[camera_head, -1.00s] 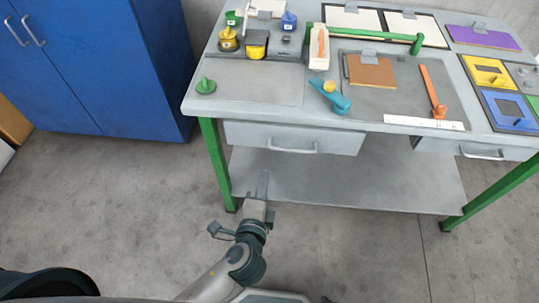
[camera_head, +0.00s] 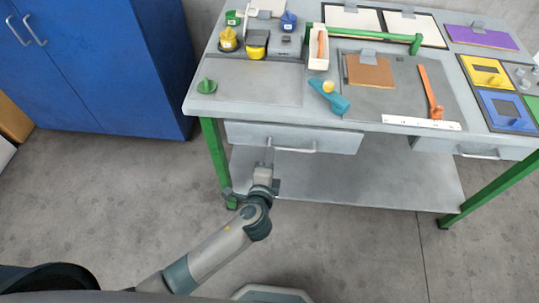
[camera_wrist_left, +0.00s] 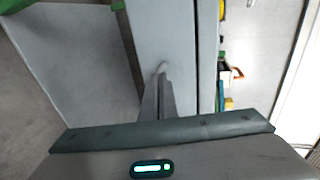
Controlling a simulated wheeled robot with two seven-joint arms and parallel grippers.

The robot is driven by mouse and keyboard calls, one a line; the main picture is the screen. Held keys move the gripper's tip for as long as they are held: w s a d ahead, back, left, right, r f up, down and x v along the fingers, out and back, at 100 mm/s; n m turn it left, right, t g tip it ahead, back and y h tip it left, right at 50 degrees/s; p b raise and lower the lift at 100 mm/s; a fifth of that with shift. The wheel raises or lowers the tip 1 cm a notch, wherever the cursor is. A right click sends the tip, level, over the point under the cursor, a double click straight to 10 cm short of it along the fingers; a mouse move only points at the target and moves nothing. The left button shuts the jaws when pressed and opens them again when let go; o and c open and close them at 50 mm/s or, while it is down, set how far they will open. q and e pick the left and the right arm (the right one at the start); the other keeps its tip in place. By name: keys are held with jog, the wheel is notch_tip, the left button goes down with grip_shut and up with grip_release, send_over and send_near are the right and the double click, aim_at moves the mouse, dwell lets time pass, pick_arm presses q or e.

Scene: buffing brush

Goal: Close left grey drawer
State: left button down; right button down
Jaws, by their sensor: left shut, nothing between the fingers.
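The left grey drawer (camera_head: 245,133) is under the left part of the workbench, with a bar handle (camera_head: 300,150) on its front. The head view does not show clearly how far it stands out. In the left wrist view the drawer front (camera_wrist_left: 165,25) fills the upper middle, with a dark gap along its right edge. My left gripper (camera_head: 267,160) is shut and empty, pointing at the drawer front near the handle's left end. In the left wrist view its fingers (camera_wrist_left: 160,85) overlap the handle area; contact cannot be told. My right gripper is not in view.
A second grey drawer (camera_head: 470,149) is at the right. The workbench top (camera_head: 250,85) holds several tools and coloured parts. A lower shelf (camera_head: 390,185) and green legs (camera_head: 215,150) are below. A blue cabinet (camera_head: 100,70) stands left; floor in front is clear.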

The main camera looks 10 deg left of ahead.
aim_at(272, 136)
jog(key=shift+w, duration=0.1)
pick_arm(q)
jog(key=w, duration=0.4)
jog(key=shift+w, duration=0.2)
jog(key=shift+w+a+r, duration=0.1)
jog(key=shift+w+r, duration=0.05)
jog(key=shift+w, duration=0.05)
jog(key=shift+s+r, duration=0.1)
jog(key=shift+s, duration=0.05)
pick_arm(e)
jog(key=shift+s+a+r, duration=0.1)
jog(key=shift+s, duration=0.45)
pick_arm(q)
jog(key=shift+r, duration=0.1)
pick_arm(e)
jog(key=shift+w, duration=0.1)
